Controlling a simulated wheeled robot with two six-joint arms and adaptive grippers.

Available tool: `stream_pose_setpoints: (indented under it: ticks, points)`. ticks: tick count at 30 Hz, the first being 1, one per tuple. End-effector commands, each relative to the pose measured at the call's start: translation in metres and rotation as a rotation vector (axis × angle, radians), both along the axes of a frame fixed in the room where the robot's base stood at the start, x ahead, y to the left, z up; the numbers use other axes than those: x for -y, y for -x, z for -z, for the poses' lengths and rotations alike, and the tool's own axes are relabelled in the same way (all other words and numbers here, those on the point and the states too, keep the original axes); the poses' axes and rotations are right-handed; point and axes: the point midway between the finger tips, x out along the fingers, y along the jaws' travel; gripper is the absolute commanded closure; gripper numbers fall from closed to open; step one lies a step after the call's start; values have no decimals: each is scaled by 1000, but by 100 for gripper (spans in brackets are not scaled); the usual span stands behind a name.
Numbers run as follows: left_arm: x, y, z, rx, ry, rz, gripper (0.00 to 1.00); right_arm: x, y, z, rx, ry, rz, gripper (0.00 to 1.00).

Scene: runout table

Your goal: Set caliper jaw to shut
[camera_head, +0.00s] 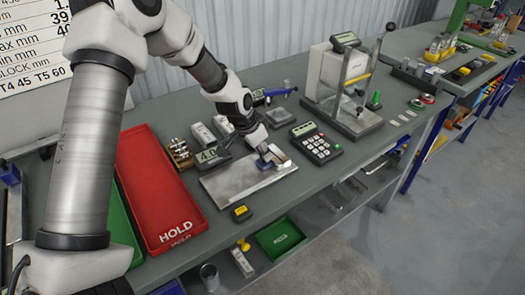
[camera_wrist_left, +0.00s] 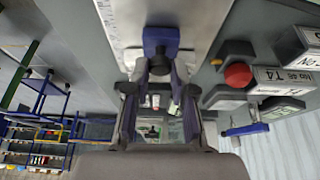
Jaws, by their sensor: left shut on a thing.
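A flat metal plate (camera_head: 240,180) lies on the grey bench, and the caliper seems to lie on it, mostly hidden by my gripper. The caliper's blue jaw piece (camera_wrist_left: 160,42) shows in the left wrist view, between my fingers. My left gripper (camera_head: 264,156) reaches down over the plate's upper right part and is shut on this blue piece. The gripper also shows in the left wrist view (camera_wrist_left: 160,68). The gap of the caliper's jaws cannot be made out. My right gripper is in neither view.
A red HOLD tray (camera_head: 154,185) lies left of the plate. A keypad device (camera_head: 316,143) stands to the right, with a framed instrument (camera_head: 345,80) behind it. A small yellow-black block (camera_head: 240,213) sits near the front edge. A small display (camera_head: 208,155) stands behind the plate.

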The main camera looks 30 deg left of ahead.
Motion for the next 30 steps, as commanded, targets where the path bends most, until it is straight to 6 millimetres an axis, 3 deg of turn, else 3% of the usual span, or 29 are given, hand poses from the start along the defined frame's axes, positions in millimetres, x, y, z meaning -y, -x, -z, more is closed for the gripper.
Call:
stream_pose_setpoints:
  ticks: [3, 4, 6, 17, 20, 30]
  points:
    - [0, -2, -2, 7, -1, 0, 100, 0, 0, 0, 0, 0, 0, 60]
    - [0, -2, -3, 7, -1, -1, 73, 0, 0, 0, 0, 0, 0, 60]
    - [-1, -2, -3, 8, -1, -1, 51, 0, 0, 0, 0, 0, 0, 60]
    - [-1, 0, -7, 8, -1, 1, 51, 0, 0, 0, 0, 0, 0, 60]
    - [-3, 4, -21, 10, 1, 1, 51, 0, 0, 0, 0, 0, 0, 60]
    - [-14, 33, -97, 11, -1, 1, 51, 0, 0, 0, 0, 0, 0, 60]
